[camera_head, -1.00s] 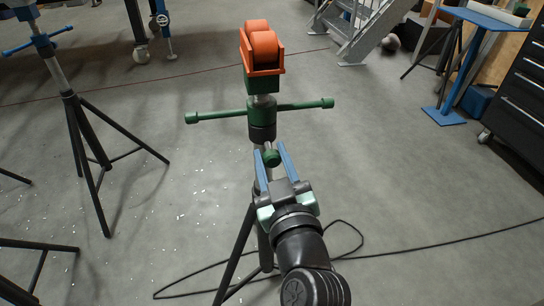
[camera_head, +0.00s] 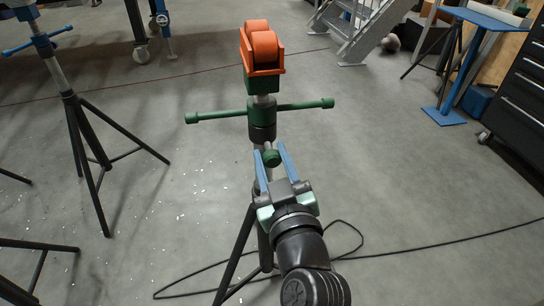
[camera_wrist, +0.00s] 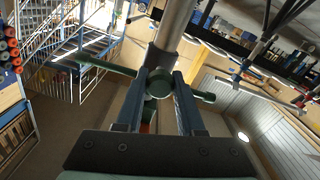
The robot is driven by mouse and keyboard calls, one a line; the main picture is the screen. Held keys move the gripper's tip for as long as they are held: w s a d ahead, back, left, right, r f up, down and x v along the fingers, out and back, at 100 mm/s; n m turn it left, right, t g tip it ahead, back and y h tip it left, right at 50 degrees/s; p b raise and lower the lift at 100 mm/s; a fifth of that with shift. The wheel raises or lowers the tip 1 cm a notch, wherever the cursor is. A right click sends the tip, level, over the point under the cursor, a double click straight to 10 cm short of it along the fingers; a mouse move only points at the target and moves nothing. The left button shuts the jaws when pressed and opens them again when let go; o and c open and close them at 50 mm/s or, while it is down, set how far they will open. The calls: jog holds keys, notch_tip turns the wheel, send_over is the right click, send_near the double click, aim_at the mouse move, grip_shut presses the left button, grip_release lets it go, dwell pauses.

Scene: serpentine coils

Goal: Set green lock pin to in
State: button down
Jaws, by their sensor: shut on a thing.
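The green lock pin (camera_head: 271,158) is a round green knob on the front of the stand's post, below the green crossbar (camera_head: 225,115). In the wrist view the knob (camera_wrist: 159,83) sits between the two blue fingers. My gripper (camera_head: 270,155) comes from below and in front, with its fingers shut on the knob, one on each side. The pin's shaft behind the knob is mostly hidden, so its depth in the post cannot be told. The stand carries an orange roller head (camera_head: 262,50) on top of a green block.
The stand's black tripod legs (camera_head: 236,255) and a loose black cable (camera_head: 400,248) lie around my arm. Another tripod stand (camera_head: 85,130) with a blue handle is at left. A black drawer cabinet (camera_head: 520,100) is at right. Open floor lies between them.

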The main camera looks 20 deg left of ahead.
dwell(0.4)
jog(key=shift+x, duration=1.35)
jog(key=c, duration=0.9)
grip_release()
jog(key=shift+r, duration=0.1)
jog(key=o, duration=0.4)
jog(key=shift+w, duration=0.1)
jog(key=v, duration=1.3)
jog(key=shift+p, duration=0.4)
